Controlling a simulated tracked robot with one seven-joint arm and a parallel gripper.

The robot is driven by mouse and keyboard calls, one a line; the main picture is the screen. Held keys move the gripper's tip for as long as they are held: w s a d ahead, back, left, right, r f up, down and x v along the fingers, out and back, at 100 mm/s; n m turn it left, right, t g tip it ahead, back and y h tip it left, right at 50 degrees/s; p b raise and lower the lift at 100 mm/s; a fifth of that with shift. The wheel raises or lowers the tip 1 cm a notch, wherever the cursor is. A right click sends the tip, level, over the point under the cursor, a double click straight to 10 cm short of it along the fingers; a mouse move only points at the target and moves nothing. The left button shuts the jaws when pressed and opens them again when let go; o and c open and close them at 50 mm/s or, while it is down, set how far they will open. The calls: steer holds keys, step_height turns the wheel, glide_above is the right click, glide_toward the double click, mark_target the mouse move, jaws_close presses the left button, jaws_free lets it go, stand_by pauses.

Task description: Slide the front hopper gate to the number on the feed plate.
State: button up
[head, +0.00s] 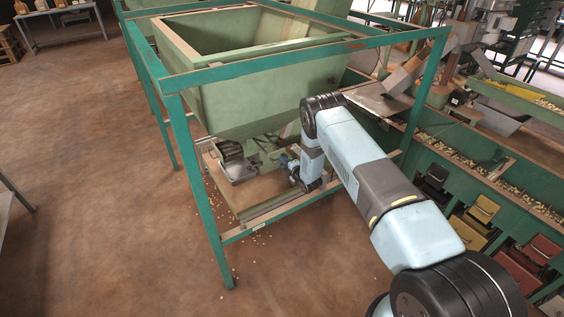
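The front hopper (235,98) is a pale green open-topped bin held in a teal frame (196,165). Under it, at the left, is a grey metal piece with dark ribs (236,160), which may be the gate or its outlet; I cannot tell which. No number or feed plate can be read at this size. My gripper (285,161) is under the hopper, at the end of my pale blue arm, to the right of the metal piece and apart from it in the picture. Its fingers are too small and dark to show whether they are open or hold anything.
A tan board (262,192) lies low inside the frame, below my gripper. The frame's legs and rails surround this space. Nuts lie scattered on the brown floor (110,190), which is otherwise open to the left. A green conveyor trough (480,165) with nuts runs at the right.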

steer(key=shift+x, duration=1.6)
steer(key=shift+c, duration=0.2)
jaws_close()
steer(key=shift+f, duration=0.1)
